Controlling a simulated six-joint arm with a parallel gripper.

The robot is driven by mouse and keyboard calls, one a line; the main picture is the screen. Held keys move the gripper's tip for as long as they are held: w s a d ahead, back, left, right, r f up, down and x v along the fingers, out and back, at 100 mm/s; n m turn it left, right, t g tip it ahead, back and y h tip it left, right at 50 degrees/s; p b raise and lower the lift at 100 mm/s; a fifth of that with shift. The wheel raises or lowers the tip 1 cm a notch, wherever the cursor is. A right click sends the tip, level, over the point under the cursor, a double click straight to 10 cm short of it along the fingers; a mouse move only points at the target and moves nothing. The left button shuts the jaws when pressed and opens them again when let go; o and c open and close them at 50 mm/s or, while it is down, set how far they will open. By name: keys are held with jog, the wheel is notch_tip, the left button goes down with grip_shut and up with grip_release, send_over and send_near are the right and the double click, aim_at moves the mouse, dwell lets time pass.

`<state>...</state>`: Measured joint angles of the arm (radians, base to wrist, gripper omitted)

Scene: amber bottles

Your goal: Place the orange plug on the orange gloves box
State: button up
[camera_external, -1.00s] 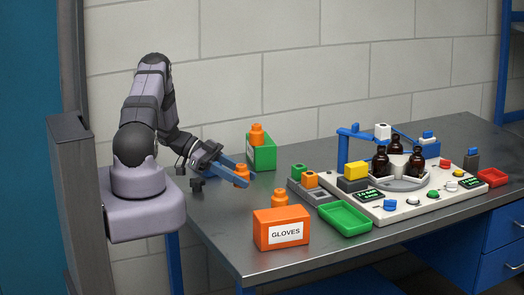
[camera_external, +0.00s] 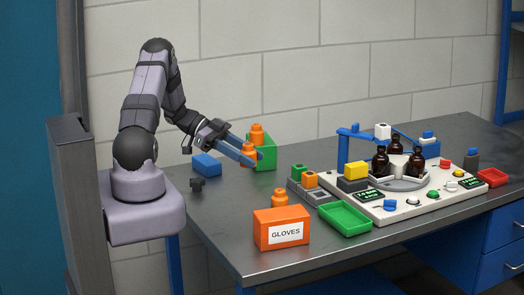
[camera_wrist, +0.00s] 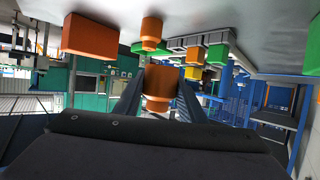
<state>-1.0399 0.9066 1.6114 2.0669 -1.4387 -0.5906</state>
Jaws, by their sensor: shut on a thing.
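My gripper (camera_external: 250,156) is shut on an orange plug (camera_external: 249,151), held in front of the green box (camera_external: 268,150). The held plug (camera_wrist: 158,85) also shows between the fingers in the wrist view. The orange gloves box (camera_external: 281,232), with a white GLOVES label, stands near the front left of the table, below and to the right of my gripper in the external view. A second orange plug (camera_external: 279,198) shows just behind the gloves box, its base hidden; a third orange plug (camera_external: 257,132) is at the green box's top.
A blue block (camera_external: 206,165) and a small dark object (camera_external: 197,184) are at the table's left. A green tray (camera_external: 344,219) lies right of the gloves box. A grey rack (camera_external: 318,193) with coloured plugs and a white console (camera_external: 420,207) with amber bottles stand farther right.

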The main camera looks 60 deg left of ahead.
jog(key=w+d+r+m+g+h+p, duration=0.1)
jog(key=w+d+r+m+g, duration=0.1)
jog(key=d+r, duration=0.4)
jog(key=w+d+r+m+g+h+p, duration=0.15)
jog(key=d+r, duration=0.25)
jog(key=d, duration=0.4)
jog(key=p, duration=0.1)
send_over(282, 213)
notch_tip(282, 213, down, 2)
jog(key=shift+a+f, duration=0.1)
jog(key=shift+a, duration=0.05)
jog(key=shift+y, duration=0.25)
jog(key=shift+f+p, duration=0.35)
jog(key=shift+f, duration=4.55)
